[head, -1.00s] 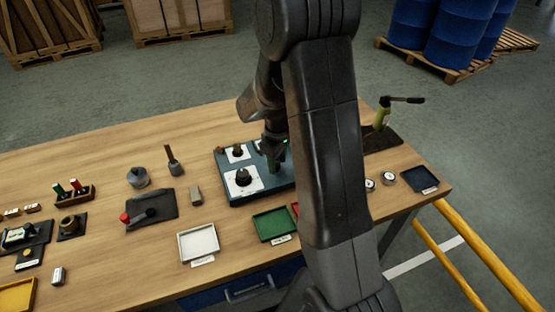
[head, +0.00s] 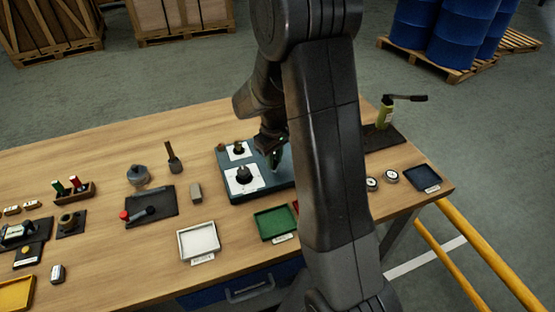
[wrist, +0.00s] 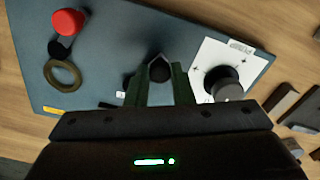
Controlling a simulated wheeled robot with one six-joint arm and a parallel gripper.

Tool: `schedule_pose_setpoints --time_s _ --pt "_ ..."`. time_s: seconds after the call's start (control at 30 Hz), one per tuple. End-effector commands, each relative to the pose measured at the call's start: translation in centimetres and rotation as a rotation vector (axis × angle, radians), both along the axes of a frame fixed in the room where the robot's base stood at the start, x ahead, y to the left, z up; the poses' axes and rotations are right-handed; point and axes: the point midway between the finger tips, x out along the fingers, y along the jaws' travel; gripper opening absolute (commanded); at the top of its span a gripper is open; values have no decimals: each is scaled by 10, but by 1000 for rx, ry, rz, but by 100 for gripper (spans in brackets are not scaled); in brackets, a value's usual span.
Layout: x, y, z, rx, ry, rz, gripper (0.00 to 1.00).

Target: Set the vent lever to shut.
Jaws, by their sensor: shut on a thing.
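My gripper (wrist: 161,85) is over the blue-grey panel (wrist: 110,30), with its green fingers shut on a small dark pointed piece (wrist: 158,66). This piece looks like the tip of the vent lever, but the fingers hide most of it, and I cannot read its setting. In the head view my gripper (head: 275,160) is at the right part of the panel (head: 232,197), partly behind my arm. A white card with a black knob (wrist: 222,84) is to the right of the fingers in the wrist view.
A red knob (wrist: 67,22) and a brass ring (wrist: 62,75) are left of the fingers. A red-ended lever (head: 137,214) lies on a dark plate. White (head: 198,241) and green (head: 275,223) trays stand in front of the panel. A hand pump (head: 385,112) stands at right.

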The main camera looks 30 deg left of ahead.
Motion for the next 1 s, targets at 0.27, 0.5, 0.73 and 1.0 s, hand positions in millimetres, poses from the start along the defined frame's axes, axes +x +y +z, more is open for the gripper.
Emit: schedule_pose_setpoints --time_s 0.27,0.5,0.73,1.0 --pt "-4 15 -1 3 -2 -259 0" --pt "-4 27 0 4 -3 -473 0" --pt "-2 36 0 3 -2 -634 0" --pt "-1 41 1 3 -2 -743 0"
